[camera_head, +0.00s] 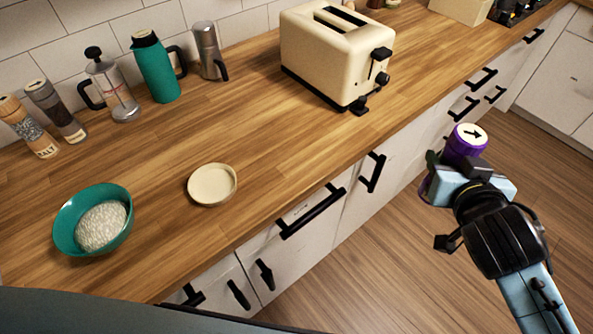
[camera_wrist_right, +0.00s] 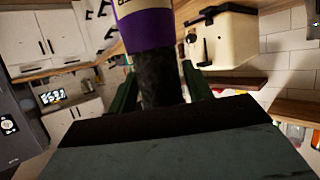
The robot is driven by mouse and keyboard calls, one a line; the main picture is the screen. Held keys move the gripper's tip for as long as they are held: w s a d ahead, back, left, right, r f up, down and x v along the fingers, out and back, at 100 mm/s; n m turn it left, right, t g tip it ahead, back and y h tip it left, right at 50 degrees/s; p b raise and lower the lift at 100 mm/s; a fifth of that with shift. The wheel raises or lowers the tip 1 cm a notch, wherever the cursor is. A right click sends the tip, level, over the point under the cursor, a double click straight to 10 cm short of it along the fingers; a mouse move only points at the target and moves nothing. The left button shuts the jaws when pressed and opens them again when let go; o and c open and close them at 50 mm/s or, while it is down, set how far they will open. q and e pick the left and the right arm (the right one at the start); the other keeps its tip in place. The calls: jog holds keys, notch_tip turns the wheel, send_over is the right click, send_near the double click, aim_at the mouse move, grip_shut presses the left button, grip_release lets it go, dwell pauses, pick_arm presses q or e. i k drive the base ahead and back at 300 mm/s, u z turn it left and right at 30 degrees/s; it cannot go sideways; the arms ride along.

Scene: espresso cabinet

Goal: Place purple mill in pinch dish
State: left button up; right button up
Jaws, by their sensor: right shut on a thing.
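The purple mill (camera_head: 467,142) has a pale round top with a black arrow on it. My right gripper (camera_head: 436,178) is shut on it and holds it over the floor, in front of the counter's edge and right of the drawers. In the right wrist view the purple mill (camera_wrist_right: 148,30) stands between the green fingers (camera_wrist_right: 158,88), with a dark section below its purple band. The pinch dish (camera_head: 212,185), a small cream round dish, sits empty on the wooden counter, well left of the gripper. My left gripper does not show.
A teal bowl (camera_head: 68,226) with pale grain stands left of the dish. Two mills, a French press (camera_head: 112,88), a teal flask (camera_head: 156,68) and a metal pot (camera_head: 209,50) line the wall. A cream toaster (camera_head: 325,52) stands at the back. The counter between is clear.

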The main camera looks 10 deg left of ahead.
aim_at(213, 185)
jog(key=z, duration=0.3)
jog(key=k, duration=0.95)
jog(key=u, duration=1.25)
jog(key=i, duration=0.5)
